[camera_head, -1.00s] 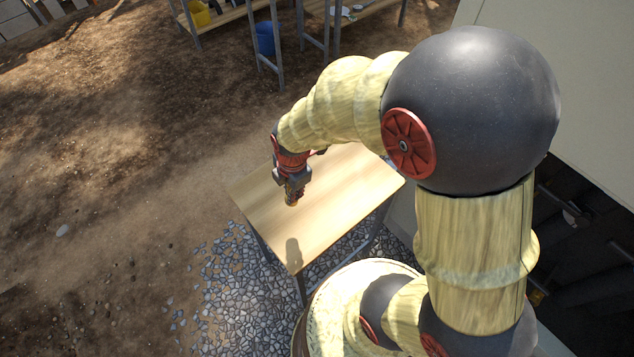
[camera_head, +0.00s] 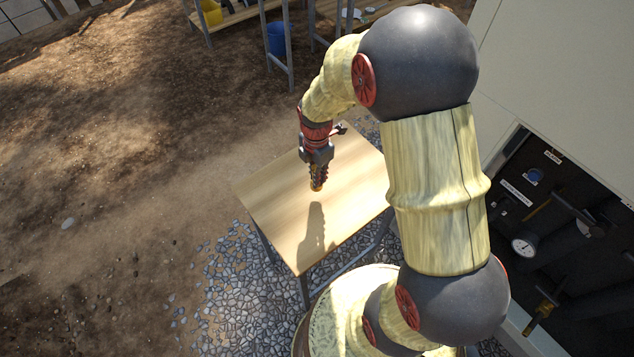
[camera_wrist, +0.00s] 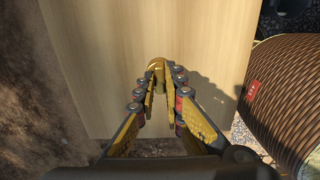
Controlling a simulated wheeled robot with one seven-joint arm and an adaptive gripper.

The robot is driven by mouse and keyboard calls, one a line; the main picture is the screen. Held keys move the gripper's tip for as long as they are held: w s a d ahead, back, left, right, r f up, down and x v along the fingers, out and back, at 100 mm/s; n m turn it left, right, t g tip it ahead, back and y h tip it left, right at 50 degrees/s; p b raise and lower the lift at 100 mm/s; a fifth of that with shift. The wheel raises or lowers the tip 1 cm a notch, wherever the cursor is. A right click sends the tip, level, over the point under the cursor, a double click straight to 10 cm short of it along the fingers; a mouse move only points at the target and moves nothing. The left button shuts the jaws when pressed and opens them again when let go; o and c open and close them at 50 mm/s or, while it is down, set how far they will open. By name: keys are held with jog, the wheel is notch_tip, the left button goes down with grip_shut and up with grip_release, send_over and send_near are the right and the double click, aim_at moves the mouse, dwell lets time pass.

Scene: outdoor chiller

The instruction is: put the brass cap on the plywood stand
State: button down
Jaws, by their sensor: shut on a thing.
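My gripper (camera_head: 317,184) is shut on the brass cap and points down over the wood-coloured top of the plywood stand (camera_head: 268,195). In the wrist view the cap (camera_wrist: 157,66) shows as a small rounded gold piece between the fingertips (camera_wrist: 160,82), partly hidden by them. The stand's pale top also fills the middle of the wrist view (camera_wrist: 100,45). The gripper's shadow falls on the top. The cap appears to be held above the surface, but the exact gap is hard to tell.
The stand's top looks bare, with grey legs over pebbles (camera_head: 235,290). At right, a pale cabinet has a dark recess with a gauge (camera_head: 524,245) and valves. At the back are shelving frames, a blue bucket (camera_head: 277,38) and a yellow container (camera_head: 210,12). Bare dirt lies left.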

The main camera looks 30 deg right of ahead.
jog(key=shift+w+d+f, duration=0.3)
jog(key=shift+w+f, duration=0.25)
jog(key=shift+f, duration=0.15)
jog(key=f+b, duration=0.1)
jog(key=f, duration=0.2)
jog(key=shift+w+d+f+b, duration=0.1)
jog(key=shift+w+f+b, duration=0.1)
jog(key=shift+f+b, duration=0.2)
jog(key=shift+r, duration=0.15)
jog(key=c, duration=2)
grip_release()
jog(key=shift+o, duration=0.5)
